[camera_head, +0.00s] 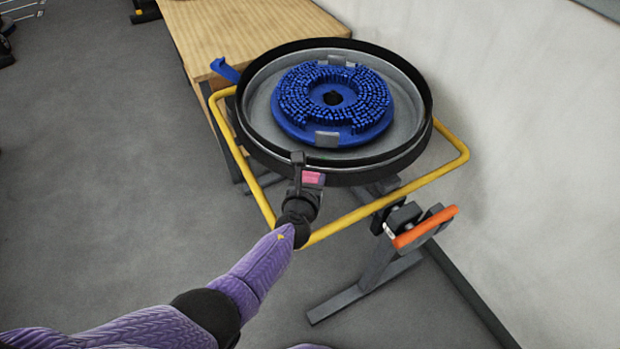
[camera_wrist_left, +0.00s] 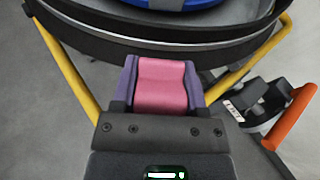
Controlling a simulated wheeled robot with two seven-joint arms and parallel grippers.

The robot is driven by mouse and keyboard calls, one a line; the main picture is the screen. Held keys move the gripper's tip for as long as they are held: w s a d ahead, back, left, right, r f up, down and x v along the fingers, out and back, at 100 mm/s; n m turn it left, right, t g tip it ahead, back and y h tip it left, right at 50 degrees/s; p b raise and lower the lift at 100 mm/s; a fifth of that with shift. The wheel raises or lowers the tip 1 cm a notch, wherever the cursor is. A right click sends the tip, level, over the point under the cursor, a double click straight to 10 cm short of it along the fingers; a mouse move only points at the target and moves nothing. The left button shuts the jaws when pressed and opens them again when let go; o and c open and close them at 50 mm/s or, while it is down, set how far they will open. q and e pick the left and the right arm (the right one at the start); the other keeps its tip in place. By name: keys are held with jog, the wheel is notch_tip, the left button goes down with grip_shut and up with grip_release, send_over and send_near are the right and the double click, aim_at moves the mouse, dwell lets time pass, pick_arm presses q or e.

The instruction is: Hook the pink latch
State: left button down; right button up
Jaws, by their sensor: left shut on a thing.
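The pink latch (camera_head: 313,178) is at the near rim of the round tank (camera_head: 412,150) in the head view. It also shows in the left wrist view (camera_wrist_left: 161,85), between the two purple fingers. My left gripper (camera_head: 306,180) is shut on the pink latch, just below the tank's black rim. In the wrist view the gripper (camera_wrist_left: 161,92) covers the latch's lower part, and I cannot tell whether the latch is hooked to the rim. My right gripper is not in view.
A yellow tube frame (camera_head: 370,207) surrounds the tank. A blue brush disc (camera_head: 333,100) lies inside it. An orange-handled lever (camera_head: 425,227) is at the right, a blue lever (camera_head: 225,70) at the left.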

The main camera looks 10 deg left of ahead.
pick_arm(q)
jog(key=shift+r, duration=0.1)
jog(key=c, duration=0.5)
grip_release()
jog(key=o, duration=0.4)
jog(key=shift+w, duration=0.15)
